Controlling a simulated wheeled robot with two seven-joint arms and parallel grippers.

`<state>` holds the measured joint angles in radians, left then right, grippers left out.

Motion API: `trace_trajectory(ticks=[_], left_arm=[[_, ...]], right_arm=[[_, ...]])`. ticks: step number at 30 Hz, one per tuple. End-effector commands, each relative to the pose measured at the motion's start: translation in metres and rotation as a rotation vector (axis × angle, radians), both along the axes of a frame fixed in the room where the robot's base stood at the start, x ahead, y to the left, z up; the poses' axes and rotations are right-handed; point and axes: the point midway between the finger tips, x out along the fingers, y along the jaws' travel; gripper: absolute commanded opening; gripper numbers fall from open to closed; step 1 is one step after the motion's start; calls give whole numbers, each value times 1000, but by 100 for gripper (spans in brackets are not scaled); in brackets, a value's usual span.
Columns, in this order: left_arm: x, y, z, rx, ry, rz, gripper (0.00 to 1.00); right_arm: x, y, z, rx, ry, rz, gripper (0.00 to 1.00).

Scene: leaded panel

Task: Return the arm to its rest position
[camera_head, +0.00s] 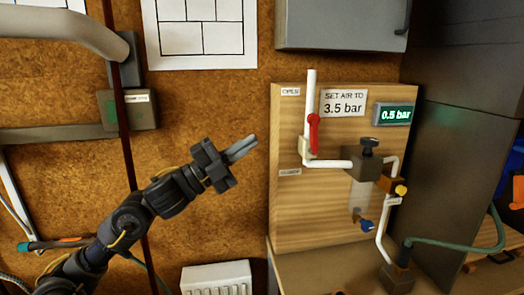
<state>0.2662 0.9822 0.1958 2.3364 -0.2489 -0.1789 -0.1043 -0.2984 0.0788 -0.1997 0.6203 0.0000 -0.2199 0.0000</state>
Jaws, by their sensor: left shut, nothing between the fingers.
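My left arm comes in from the lower left and reaches up to the right. My left gripper (250,143) is shut and empty, in front of the cork wall and just left of the wooden panel (290,215). It touches nothing that I can see. My right gripper is not in view.
The panel carries white pipes, a red lever (314,132) pointing up, a grey regulator (362,162) with a dark knob, and a display (394,114) reading 0.5 bar. A sign (343,103) reads "SET AIR TO 3.5 bar". A white ribbed box (217,278) stands below.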

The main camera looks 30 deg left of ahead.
Motion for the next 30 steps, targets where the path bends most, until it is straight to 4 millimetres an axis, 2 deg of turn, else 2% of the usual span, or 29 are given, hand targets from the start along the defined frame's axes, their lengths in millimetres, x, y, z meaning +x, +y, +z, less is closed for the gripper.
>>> trace_trajectory(ticks=[13, 16, 18, 20, 23, 26, 27, 29, 30], left_arm=[[-5, 3, 0, 0, 0, 1, 0], [2, 10, -7, -21, 20, 11, 0], [16, 22, -20, -61, 59, 30, 0], [34, 37, -42, -113, 113, 57, 0], [69, 70, -97, -223, 233, 118, 0], [98, 101, -168, -334, 368, 188, 0], [105, 111, -198, -375, 421, 215, 0], [114, 123, -245, -430, 498, 255, 0], [117, 130, -276, -464, 548, 282, 0]], right_arm=[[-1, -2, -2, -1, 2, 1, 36], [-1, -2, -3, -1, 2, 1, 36], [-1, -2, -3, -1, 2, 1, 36], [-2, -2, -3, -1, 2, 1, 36], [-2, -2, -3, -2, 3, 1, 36], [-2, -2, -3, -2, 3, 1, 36], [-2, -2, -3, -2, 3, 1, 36], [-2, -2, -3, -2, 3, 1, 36], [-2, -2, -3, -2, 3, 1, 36]])
